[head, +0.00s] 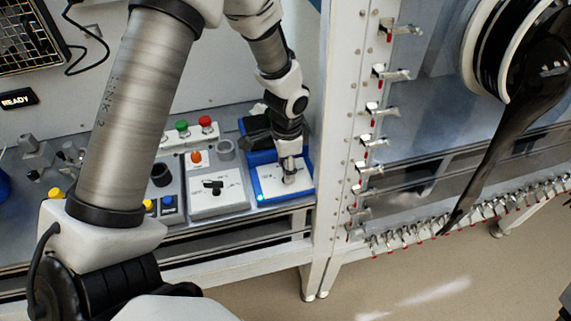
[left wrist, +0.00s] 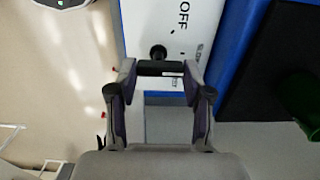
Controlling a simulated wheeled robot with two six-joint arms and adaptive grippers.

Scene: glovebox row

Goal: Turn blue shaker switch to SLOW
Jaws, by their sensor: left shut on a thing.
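The blue shaker (head: 309,184) stands on the bench at the middle of the head view, with a white front panel and a lit lamp at its lower left corner. In the left wrist view its white panel (left wrist: 150,22) shows the word OFF and another label at the right that I cannot read fully. My right gripper is not in view.
A grey device with a black knob (head: 213,187) stands just left of the shaker. A white frame post (head: 335,130) rises close on the right. A dark glove (head: 520,100) hangs at the far right.

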